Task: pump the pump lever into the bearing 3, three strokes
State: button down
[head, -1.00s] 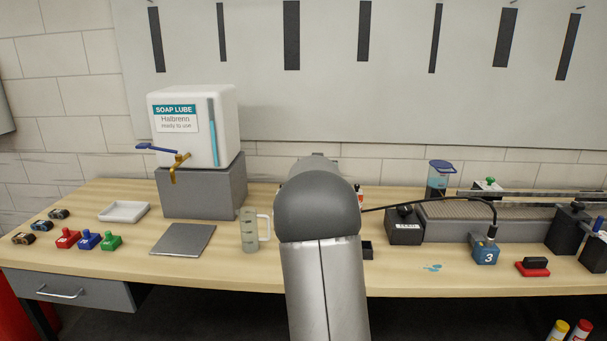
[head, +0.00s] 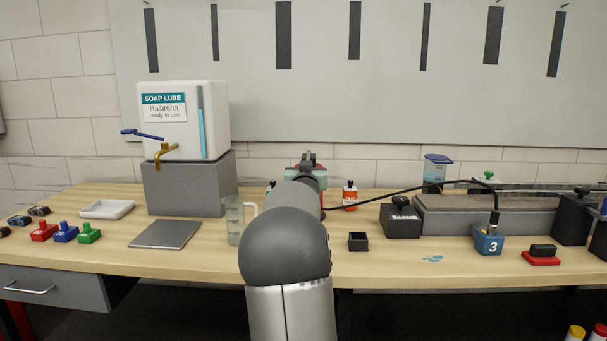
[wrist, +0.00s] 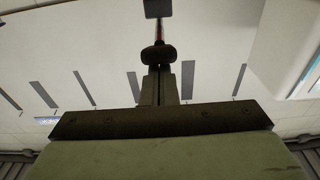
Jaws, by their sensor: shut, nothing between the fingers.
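Bearing 3 (head: 488,244) is a blue block marked 3 on the right of the bench in the head view. A black hose (head: 400,192) arches from behind my arm to the fitting on its top. The pump is mostly hidden behind my arm; a red and dark part (head: 311,162) shows above it, and I cannot tell if this is the lever. My gripper (wrist: 160,78) is shut and empty in the wrist view. A dark rounded knob (wrist: 158,54) with a reddish rod shows at or just beyond the fingertips; contact is unclear.
The soap lube tank (head: 182,120) on its grey block and a clear jug (head: 235,220) stand left of my arm. A small black box (head: 358,242), a dark labelled block (head: 400,220) and a red-based stamp (head: 541,255) are to the right. A blue puddle marks the bench.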

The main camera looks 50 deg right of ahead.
jog(key=shift+f, duration=0.65)
jog(key=shift+r, duration=0.1)
jog(key=s+a+r+b, duration=0.1)
jog(key=s+a+r, duration=0.2)
jog(key=s+a, duration=0.4)
jog(key=shift+s+a+r, duration=0.2)
jog(key=shift+s+a, duration=0.05)
jog(key=shift+a, duration=0.6)
